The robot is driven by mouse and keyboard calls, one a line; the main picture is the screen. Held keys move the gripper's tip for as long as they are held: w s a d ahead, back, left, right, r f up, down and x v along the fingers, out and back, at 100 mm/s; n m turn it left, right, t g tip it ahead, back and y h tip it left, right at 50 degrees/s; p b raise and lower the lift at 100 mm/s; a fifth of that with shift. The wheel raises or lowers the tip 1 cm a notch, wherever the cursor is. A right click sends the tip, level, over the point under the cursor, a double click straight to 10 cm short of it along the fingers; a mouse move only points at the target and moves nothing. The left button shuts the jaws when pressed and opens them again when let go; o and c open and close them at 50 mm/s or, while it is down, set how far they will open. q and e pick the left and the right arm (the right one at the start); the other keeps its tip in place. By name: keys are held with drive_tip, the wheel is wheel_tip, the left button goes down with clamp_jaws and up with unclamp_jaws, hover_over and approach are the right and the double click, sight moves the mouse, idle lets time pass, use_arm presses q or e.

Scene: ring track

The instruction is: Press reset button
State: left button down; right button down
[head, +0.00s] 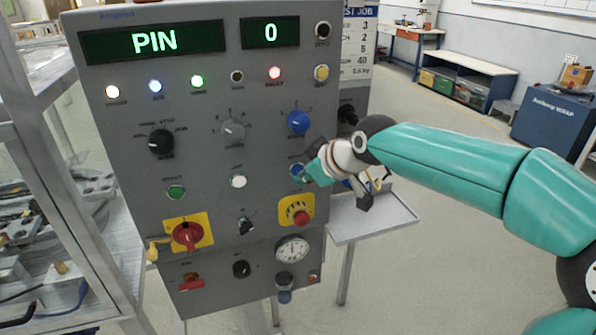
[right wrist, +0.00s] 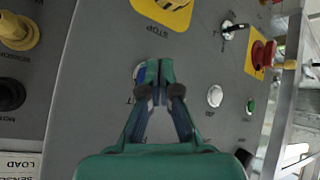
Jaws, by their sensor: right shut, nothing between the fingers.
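The grey control panel (head: 215,140) stands upright in front of me. A small blue button (head: 297,169) sits on its right side, below a blue knob (head: 298,122); its label is too small to read for certain. My right gripper (head: 304,174) reaches in from the right and partly covers the button. In the right wrist view, the closed fingertips (right wrist: 153,70) lie over the blue button (right wrist: 139,73), with part of its blue face and pale rim showing beside them. I cannot tell whether they touch it. My left gripper is out of view.
A red emergency stop (head: 301,217) on a yellow plate sits just below the gripper. A white button (head: 239,181), a green button (head: 176,192) and a red switch (head: 187,235) are further left. A grey tray (head: 375,218) juts out at the panel's right.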

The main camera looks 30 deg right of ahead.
drive_tip(key=shift+w+d, duration=0.1)
drive_tip(key=shift+w, duration=0.3)
idle(0.5)
drive_tip(key=shift+s, duration=0.1)
drive_tip(key=shift+s+a+b, duration=0.2)
drive_tip(key=shift+s+b, duration=0.15)
drive_tip(key=shift+s, duration=0.35)
drive_tip(key=s+b, duration=0.1)
drive_tip(key=s, duration=0.1)
drive_tip(key=s+a+b, duration=0.1)
drive_tip(key=s, duration=0.2)
idle(0.5)
idle(0.7)
